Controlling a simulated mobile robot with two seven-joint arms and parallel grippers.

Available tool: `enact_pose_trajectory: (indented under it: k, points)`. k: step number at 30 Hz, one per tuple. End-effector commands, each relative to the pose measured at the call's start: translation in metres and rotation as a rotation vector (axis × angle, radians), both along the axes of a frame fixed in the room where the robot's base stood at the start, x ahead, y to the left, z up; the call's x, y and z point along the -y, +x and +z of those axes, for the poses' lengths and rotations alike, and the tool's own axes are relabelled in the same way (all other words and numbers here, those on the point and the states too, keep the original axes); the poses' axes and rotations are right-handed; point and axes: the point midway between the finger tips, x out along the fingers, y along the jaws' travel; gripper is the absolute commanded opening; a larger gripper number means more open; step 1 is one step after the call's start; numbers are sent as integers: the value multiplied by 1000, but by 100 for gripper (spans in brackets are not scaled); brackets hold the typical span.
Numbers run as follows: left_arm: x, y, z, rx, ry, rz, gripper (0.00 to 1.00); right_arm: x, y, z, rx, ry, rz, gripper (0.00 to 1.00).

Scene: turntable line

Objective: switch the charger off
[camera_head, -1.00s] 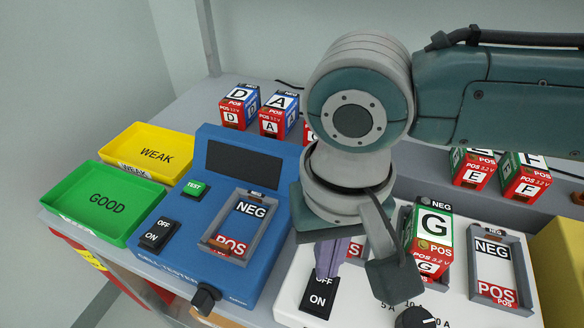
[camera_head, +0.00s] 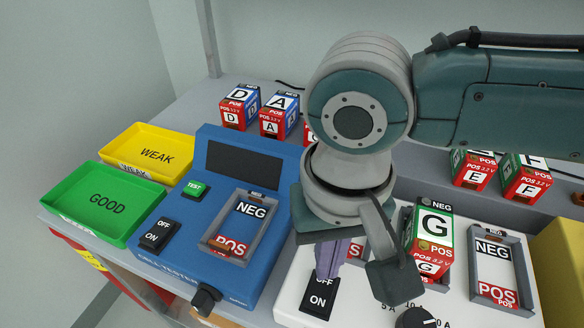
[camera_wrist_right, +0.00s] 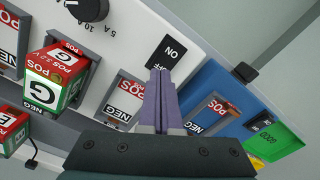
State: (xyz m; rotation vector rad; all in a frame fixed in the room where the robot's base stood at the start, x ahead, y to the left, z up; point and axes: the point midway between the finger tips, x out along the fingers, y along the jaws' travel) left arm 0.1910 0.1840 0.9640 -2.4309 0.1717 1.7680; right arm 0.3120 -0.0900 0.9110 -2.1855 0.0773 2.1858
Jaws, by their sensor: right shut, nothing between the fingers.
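The charger (camera_head: 350,305) is a white box at the lower middle and right in the head view. Its black rocker switch (camera_head: 318,299), marked OFF and ON, sits at its front left; it also shows in the wrist view (camera_wrist_right: 168,54). My right gripper (camera_head: 326,272) has its purple fingers pressed together, empty, pointing down at the OFF end of the switch. In the wrist view the fingertips (camera_wrist_right: 159,76) overlap the switch's edge. I cannot tell whether they touch it or which way it is tipped. The fingers hide part of the OFF end. My left gripper is not in view.
Battery G (camera_head: 434,236) stands in a charger slot beside my right wrist. A black dial (camera_head: 414,318) sits at the charger's front. The blue cell tester (camera_head: 190,250), with its own OFF/ON switch (camera_head: 157,236), stands left. Green (camera_head: 90,225) and yellow (camera_head: 170,176) trays lie further left.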

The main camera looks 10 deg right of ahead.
Motion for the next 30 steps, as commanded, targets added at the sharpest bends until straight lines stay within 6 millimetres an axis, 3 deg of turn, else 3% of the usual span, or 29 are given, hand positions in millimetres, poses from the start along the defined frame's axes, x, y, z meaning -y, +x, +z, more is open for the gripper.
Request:
enact_pose_trajectory:
  k: [30]
  points:
    - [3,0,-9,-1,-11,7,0,0,0,-16,0,0,0,0]
